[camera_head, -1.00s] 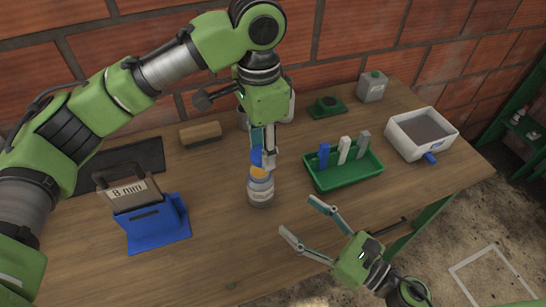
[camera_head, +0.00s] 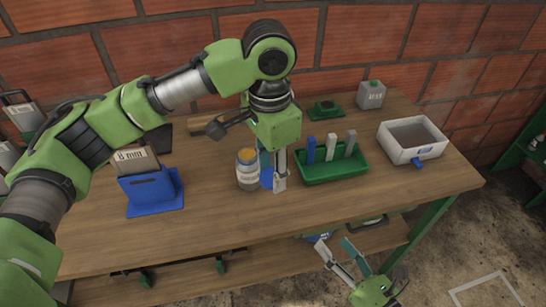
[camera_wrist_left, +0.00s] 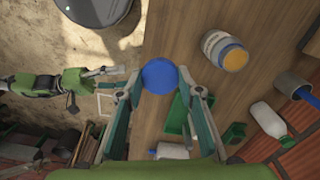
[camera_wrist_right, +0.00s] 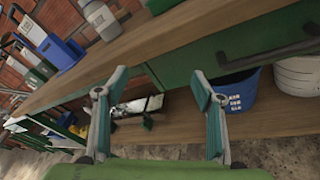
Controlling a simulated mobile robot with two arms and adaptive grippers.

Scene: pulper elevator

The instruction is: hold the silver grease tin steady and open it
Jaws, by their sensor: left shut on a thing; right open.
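The silver grease tin (camera_head: 248,171) stands upright on the bench with its top open and orange-yellow grease showing. It also shows in the left wrist view (camera_wrist_left: 225,51) and in the right wrist view (camera_wrist_right: 100,17). My left gripper (camera_head: 273,182) is shut on a round blue lid (camera_wrist_left: 159,76), just right of the tin in the head view. The lid is apart from the tin and partly hidden by the fingers in the head view. My right gripper (camera_wrist_right: 158,80) is open and empty, beyond the bench's front edge and away from the tin.
A green tray (camera_head: 331,171) with upright blue, white and grey pieces stands right of the left gripper. A blue stand (camera_head: 152,191) is at the left, a white bin (camera_head: 412,141) at the right. The front bench top is clear. A blue bucket (camera_wrist_right: 238,92) sits below.

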